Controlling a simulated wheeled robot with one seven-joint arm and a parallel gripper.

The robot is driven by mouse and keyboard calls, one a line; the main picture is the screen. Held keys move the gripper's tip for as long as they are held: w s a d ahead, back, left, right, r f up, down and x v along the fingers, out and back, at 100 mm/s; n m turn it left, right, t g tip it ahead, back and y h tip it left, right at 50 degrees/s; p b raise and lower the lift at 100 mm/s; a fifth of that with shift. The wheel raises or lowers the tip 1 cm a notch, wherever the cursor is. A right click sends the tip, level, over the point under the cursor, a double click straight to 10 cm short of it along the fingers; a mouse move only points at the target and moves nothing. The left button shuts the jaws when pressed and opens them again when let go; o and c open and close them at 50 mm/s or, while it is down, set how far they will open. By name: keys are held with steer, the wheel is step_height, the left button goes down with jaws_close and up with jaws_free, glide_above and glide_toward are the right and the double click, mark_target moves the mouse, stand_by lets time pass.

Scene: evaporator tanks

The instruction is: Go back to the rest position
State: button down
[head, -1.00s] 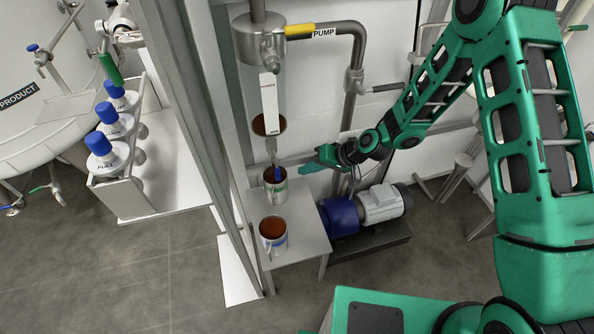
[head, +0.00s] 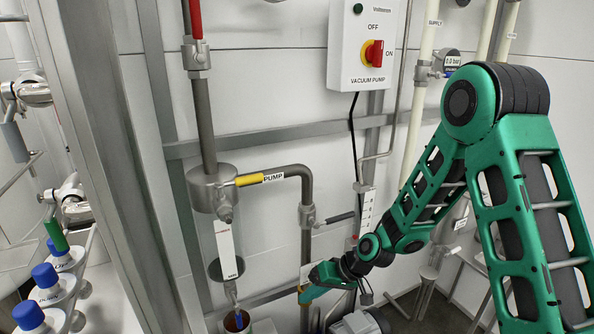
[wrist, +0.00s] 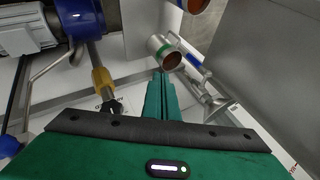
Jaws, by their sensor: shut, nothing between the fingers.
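My gripper (head: 306,297) is shut and empty in the lower middle of the head view, in front of the lower pipework. In the wrist view its closed green fingers (wrist: 161,88) point up the picture with nothing between them. A metal cup with brown contents (head: 237,322) stands left of the gripper, cut by the bottom edge of the head view. My arm reaches in from the right of the head view, bent at the elbow.
A vacuum pump switch box (head: 372,50) hangs on the wall. A metal post (head: 120,170) and blue-capped bottles (head: 45,278) are at left. A blue motor part (wrist: 80,18) shows in the wrist view.

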steer(key=s+d+r+m+h, duration=0.1)
steer(key=s+d+r+h, duration=0.15)
steer(key=d+r, duration=0.45)
steer(key=s+d+r+m+h, duration=0.2)
steer(key=s+d+r, duration=0.15)
steer(key=d, duration=0.85)
steer(key=s+d+r+m+h, duration=0.1)
steer(key=s+d+r+h, duration=0.2)
steer(key=d, duration=0.6)
steer(key=s+d+r+m+g, duration=0.1)
steer(key=s+d+r+m, duration=0.2)
steer(key=s, duration=0.7)
steer(key=s+d+r+m, duration=0.2)
steer(key=s+d+r, duration=0.4)
steer(key=s, duration=0.5)
steer(key=shift+d+m+g, duration=0.35)
steer(key=shift+m+g, duration=0.05)
steer(key=shift+s, duration=0.1)
steer(key=shift+w+f, duration=0.3)
steer(key=shift+w, duration=0.35)
